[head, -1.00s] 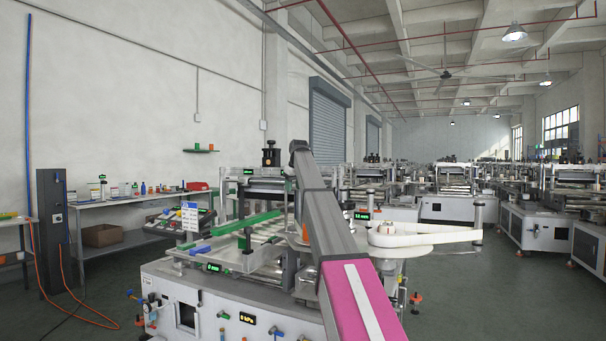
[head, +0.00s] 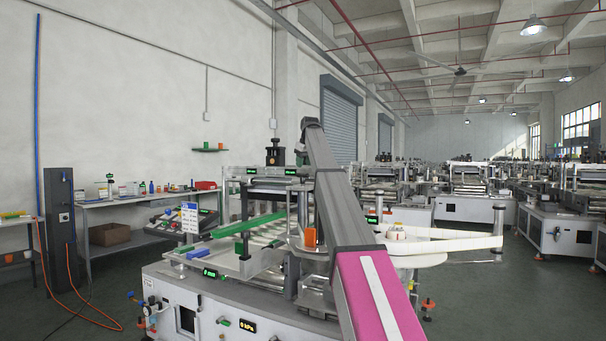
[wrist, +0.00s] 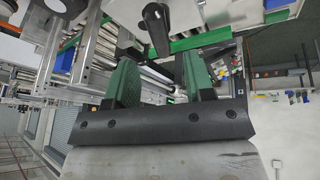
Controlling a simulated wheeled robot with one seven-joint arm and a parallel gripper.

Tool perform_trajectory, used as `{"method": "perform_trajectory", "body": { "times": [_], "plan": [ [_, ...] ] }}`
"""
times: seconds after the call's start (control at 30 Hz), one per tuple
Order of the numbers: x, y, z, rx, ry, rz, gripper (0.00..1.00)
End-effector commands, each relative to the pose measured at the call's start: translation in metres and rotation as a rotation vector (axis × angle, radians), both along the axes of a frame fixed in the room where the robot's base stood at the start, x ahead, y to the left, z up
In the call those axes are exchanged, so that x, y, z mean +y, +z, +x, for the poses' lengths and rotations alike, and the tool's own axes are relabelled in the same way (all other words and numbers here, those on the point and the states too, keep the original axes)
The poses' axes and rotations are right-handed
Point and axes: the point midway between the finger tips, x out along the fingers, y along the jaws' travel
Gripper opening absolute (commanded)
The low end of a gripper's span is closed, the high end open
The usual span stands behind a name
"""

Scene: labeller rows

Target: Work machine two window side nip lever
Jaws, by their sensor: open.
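A labelling machine (head: 220,297) with a pale cabinet stands in front of me, with rollers, a green rail (head: 247,224) and small green displays on top. My arm reaches over it and hides part of its right half. In the wrist view, which is turned about upside down, my gripper (wrist: 160,78) has its two green fingers apart with nothing held between them. A dark lever-like bar with a rounded end (wrist: 157,28) shows beyond the fingertips, in line with the gap. I cannot tell whether it is the window side nip lever. The gripper is not clearly seen in the head view.
A bench with bottles (head: 135,199) and a dark post (head: 60,228) with an orange hose stand along the left wall. More machines (head: 468,195) fill the back right. Floor shows at left.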

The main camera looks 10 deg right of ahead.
Motion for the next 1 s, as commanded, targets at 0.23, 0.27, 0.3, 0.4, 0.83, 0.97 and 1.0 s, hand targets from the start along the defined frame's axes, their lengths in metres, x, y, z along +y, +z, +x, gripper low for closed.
{"method": "perform_trajectory", "body": {
  "times": [0.23, 0.27, 0.3, 0.4, 0.83, 0.97, 1.0],
  "plan": [
    [0.003, -0.038, 0.016, 0.001, 0.000, 0.000, 0.48],
    [0.004, -0.041, 0.017, 0.000, 0.000, 0.000, 0.48],
    [0.004, -0.044, 0.019, 0.000, 0.000, 0.000, 0.48],
    [0.004, -0.047, 0.021, 0.000, 0.000, 0.000, 0.48],
    [0.004, -0.047, 0.020, 0.000, 0.000, 0.000, 0.00],
    [0.004, -0.047, 0.020, 0.000, -0.003, 0.000, 0.00],
    [0.004, -0.047, 0.020, 0.000, -0.007, 0.000, 0.00]
  ]
}}
